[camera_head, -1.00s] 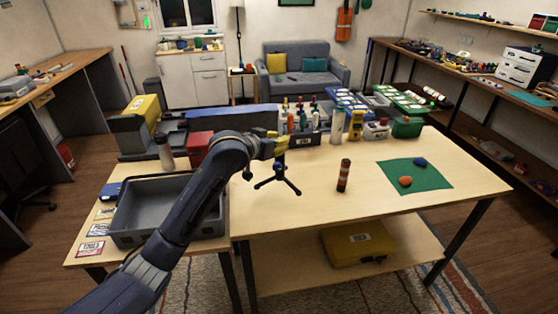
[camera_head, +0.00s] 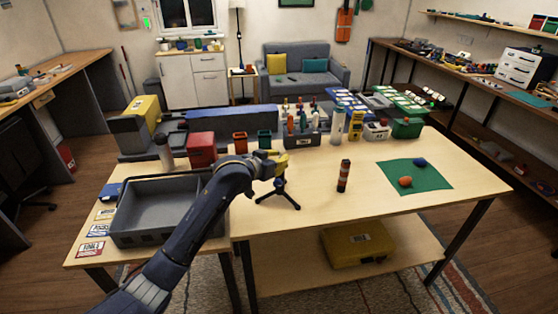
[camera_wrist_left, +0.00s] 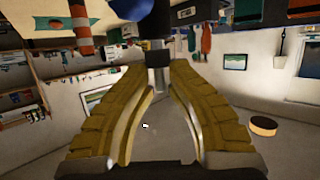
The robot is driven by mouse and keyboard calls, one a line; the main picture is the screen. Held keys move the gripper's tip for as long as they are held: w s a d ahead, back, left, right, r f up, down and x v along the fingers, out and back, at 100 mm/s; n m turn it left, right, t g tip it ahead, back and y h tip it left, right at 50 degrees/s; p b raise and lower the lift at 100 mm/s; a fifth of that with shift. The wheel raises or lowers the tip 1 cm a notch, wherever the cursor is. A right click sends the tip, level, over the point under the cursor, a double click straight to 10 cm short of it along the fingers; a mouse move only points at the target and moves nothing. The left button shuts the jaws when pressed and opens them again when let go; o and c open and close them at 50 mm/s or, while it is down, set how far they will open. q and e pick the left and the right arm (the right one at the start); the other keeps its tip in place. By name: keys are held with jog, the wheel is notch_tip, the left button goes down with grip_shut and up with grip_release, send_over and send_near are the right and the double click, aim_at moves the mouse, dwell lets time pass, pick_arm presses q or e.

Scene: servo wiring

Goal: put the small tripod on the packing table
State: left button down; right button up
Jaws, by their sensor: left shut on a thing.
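The small black tripod (camera_head: 279,190) is upright over the left part of the large wooden table (camera_head: 320,220), legs spread. I cannot tell whether its feet touch the surface. My left gripper (camera_head: 276,163), with yellow fingers, is shut on the top of the tripod. In the left wrist view the fingertips (camera_wrist_left: 158,62) close on a dark piece of it. A smaller table (camera_head: 85,259) joins the large one on the left and bears a grey crate and printed cards. Neither table is marked as the packing table. My right gripper is not in view.
The empty grey crate (camera_head: 165,238) stands left of the tripod. A striped cylinder (camera_head: 343,176) stands to its right, and a green mat (camera_head: 430,178) lies farther right. Bins and bottles line the back edge. The front middle of the large table is clear.

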pick_arm(q)
jog(key=c, duration=1.6)
grip_release()
jog(key=shift+a+f, duration=0.1)
jog(key=shift+f, duration=0.2)
jog(key=shift+o, duration=1.4)
jog(key=shift+r, duration=0.15)
jog(key=v, duration=1.2)
